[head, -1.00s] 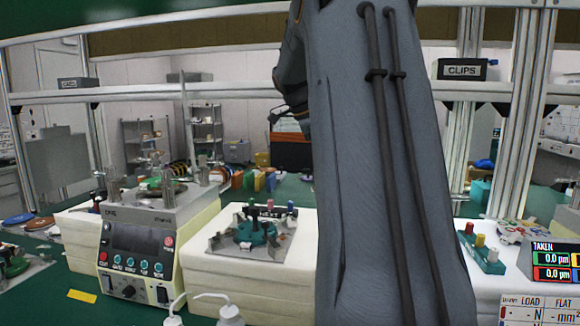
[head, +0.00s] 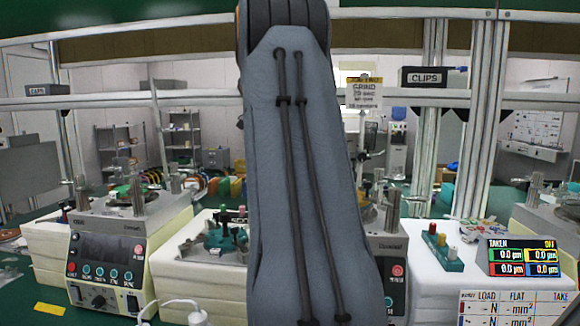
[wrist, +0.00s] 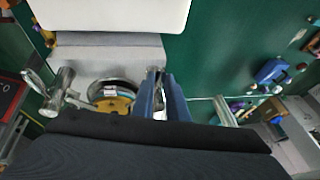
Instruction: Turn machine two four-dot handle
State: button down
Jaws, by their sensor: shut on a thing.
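My gripper (wrist: 162,95) is in the wrist view, its two blue fingers shut on a small pale piece that looks like a handle. The fingers hide most of it, and no dots can be made out. Beside it on a grey machine top (wrist: 110,58) is a round plate with a yellow disc (wrist: 113,104). A shiny metal post with a side arm (wrist: 62,85) stands left of the plate. In the head view my arm covers most of a second lapping machine (head: 393,272), and my gripper is hidden.
Another lapping machine (head: 105,262) stands at the left. A stand with a teal fixture (head: 222,243) lies between the machines. A teal rack of coloured pegs (head: 442,248) and a readout (head: 522,257) stand at the right. A shelf rail (head: 200,100) crosses behind.

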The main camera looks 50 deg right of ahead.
jog(key=c, duration=1.7)
grip_release()
jog(key=shift+d, duration=0.1)
jog(key=shift+c, duration=0.2)
jog(key=v, duration=0.7)
jog(key=shift+r+b, duration=0.35)
jog(key=shift+b, duration=0.05)
jog(key=shift+r, duration=0.1)
